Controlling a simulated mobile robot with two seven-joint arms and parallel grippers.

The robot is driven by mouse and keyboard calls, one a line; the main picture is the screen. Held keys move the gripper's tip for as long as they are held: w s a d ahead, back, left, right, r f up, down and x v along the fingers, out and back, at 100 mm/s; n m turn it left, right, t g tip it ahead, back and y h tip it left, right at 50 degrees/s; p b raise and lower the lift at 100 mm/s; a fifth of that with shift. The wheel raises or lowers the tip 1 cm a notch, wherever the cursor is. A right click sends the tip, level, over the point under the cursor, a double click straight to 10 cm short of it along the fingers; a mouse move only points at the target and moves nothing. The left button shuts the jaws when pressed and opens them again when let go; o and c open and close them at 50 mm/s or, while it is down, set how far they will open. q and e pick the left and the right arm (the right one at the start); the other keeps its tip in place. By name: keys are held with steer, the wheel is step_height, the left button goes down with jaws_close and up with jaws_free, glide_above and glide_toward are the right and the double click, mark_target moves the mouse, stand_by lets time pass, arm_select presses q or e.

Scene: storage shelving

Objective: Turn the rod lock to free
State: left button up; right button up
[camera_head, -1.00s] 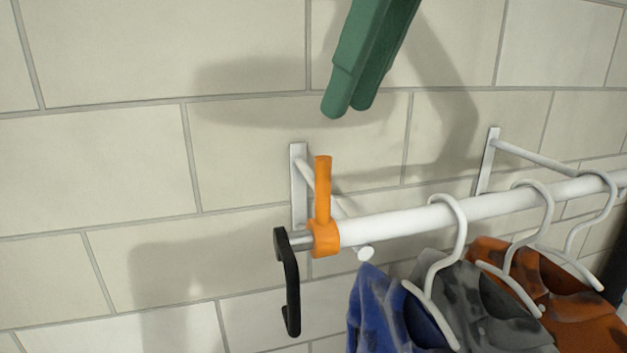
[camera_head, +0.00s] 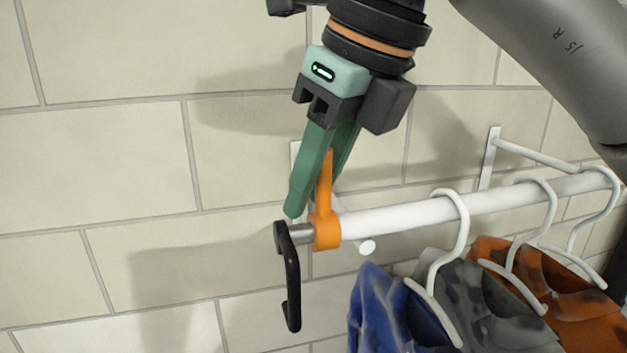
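The orange rod lock (camera_head: 327,232) is a collar around the left end of the white rod (camera_head: 395,217). Its lever (camera_head: 325,190) stands up, nearly upright. My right gripper (camera_head: 316,203) comes down from above with green fingers. One finger is left of the lever and the other is behind it to the right, partly hidden. The fingers look apart with the lever between them; I cannot tell whether either touches it. A black handle (camera_head: 291,280) hangs from the grey rod tip left of the lock. My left gripper is not in view.
White hangers (camera_head: 462,225) with blue, grey and orange garments (camera_head: 575,270) hang along the rod to the right. White wall brackets (camera_head: 488,160) hold the rod near the tiled wall. The space left of the black handle is clear.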

jaws_close()
steer(key=shift+r, duration=0.1)
stand_by(1.2)
